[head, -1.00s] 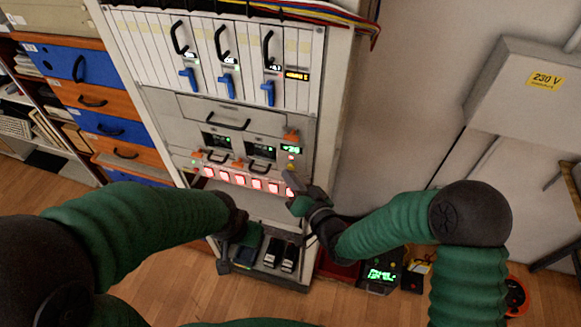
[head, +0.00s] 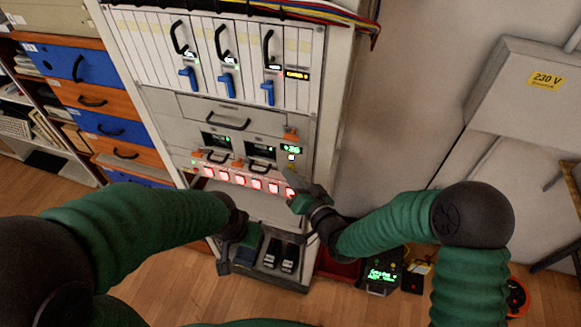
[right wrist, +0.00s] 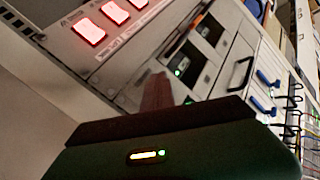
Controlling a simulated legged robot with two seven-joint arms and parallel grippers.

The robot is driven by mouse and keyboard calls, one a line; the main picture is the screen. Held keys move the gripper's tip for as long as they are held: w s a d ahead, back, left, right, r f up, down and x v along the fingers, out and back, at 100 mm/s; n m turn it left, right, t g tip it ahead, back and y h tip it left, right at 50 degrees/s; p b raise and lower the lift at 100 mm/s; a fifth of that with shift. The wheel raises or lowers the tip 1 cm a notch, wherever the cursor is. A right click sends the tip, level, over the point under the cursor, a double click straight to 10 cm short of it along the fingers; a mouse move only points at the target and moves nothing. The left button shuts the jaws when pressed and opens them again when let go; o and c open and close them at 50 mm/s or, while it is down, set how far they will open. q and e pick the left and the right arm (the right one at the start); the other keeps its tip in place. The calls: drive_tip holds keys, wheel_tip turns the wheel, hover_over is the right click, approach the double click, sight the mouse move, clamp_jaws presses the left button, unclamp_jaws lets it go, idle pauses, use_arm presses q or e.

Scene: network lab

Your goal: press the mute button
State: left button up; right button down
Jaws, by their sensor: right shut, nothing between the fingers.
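The rack's control panel carries a row of red-lit square buttons (head: 240,180); a few also show in the right wrist view (right wrist: 90,32). A small pale lit square (head: 291,157) sits under a green display (head: 291,148) at the panel's right side. No label is readable, so I cannot tell which control is the mute button. My right gripper (head: 288,177) is shut and empty, its tip at the panel's right end, just below the pale square. In the wrist view its finger (right wrist: 155,95) overlaps the panel; contact cannot be told. My left gripper (head: 240,255) hangs low before the rack.
Blue-handled modules (head: 227,84) fill the rack above. Black pedals (head: 280,255) lie on the rack's bottom shelf. A grey 230 V box (head: 540,95) hangs on the right wall.

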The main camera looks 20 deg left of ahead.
drive_tip(key=shift+s, duration=0.75)
drive_tip(key=s, duration=0.5)
drive_tip(key=shift+a+b, duration=0.15)
drive_tip(key=shift+b, duration=0.2)
drive_tip(key=d+f+g+h+b, duration=0.25)
drive_tip(key=d+f+h, duration=0.2)
drive_tip(key=d, duration=0.55)
drive_tip(key=d+f+g+h+b, duration=0.2)
drive_tip(key=d+f+h+b, duration=0.3)
drive_tip(key=d, duration=0.6)
drive_tip(key=s+d+f+m+g+h, duration=0.1)
drive_tip(key=s+d+g, duration=0.4)
drive_tip(key=s+d, duration=0.7)
drive_tip(key=shift+s+f+h, duration=0.3)
drive_tip(key=shift+f+h, duration=0.05)
drive_tip(key=shift+f, duration=0.25)
